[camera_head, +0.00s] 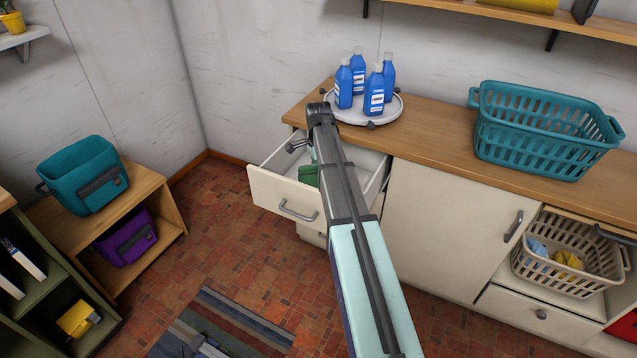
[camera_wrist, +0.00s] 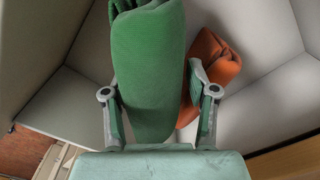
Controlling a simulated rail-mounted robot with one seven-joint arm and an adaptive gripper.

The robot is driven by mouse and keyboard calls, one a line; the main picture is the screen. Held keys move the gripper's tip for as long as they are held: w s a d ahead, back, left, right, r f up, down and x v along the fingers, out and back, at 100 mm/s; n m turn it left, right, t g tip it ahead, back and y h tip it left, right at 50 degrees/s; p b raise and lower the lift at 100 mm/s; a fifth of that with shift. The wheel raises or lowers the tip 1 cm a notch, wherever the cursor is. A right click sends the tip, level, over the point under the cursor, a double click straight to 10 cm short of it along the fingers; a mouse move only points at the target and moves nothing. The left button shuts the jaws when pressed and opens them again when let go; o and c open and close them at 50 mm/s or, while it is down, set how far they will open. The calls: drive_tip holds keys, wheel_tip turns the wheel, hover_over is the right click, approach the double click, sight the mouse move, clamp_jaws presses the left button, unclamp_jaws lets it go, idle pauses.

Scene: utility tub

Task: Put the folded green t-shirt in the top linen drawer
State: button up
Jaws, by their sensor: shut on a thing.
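The folded green t-shirt (camera_wrist: 150,75) is between the fingers of my gripper (camera_wrist: 160,110) in the wrist view, and the gripper is shut on it. In the head view a small part of the green t-shirt (camera_head: 308,174) shows inside the open top drawer (camera_head: 283,194), with my arm hiding much of the rest. The drawer's pale inside walls surround the shirt in the wrist view. I cannot tell whether the shirt touches the drawer floor. An orange folded cloth (camera_wrist: 212,62) lies in the drawer just right of the shirt.
A white round tray (camera_head: 385,112) with several blue bottles (camera_head: 375,92) stands on the wooden counter (camera_head: 440,136) above. A teal basket (camera_head: 545,130) is farther right. A beige basket (camera_head: 565,262) sits in an open compartment. A striped rug (camera_head: 225,325) lies on the floor.

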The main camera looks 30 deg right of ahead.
drive_tip(key=shift+f, duration=2.75)
drive_tip(key=o, duration=1.3)
drive_tip(key=shift+f, duration=0.1)
wheel_tip(320, 180, up, 12)
drive_tip(key=shift+r, duration=0.15)
